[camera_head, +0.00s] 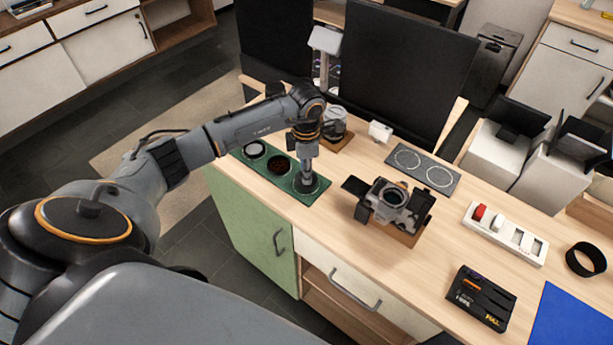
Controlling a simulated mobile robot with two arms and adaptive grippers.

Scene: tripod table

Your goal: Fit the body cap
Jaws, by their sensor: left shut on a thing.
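A grey and black camera (408,213) sits on a small wooden stand on the desk, its round mount facing up and a black flap out to the left. Left of it lies a green tray (323,193) with three round places in a row. The left place holds a dark disc with a pale ring (254,149), and the middle one shows a dark brown round (279,166). My left gripper (307,184) points down into the right place, shut on a small round cap there, mostly hidden by the fingers. I cannot tell whether the cap is lifted. My right gripper is out of view.
A grey mat with two ring outlines (424,168) lies behind the camera. A white strip with a red piece (505,232), a black box (481,297), a black ring (585,259) and a blue mat (575,320) lie right.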

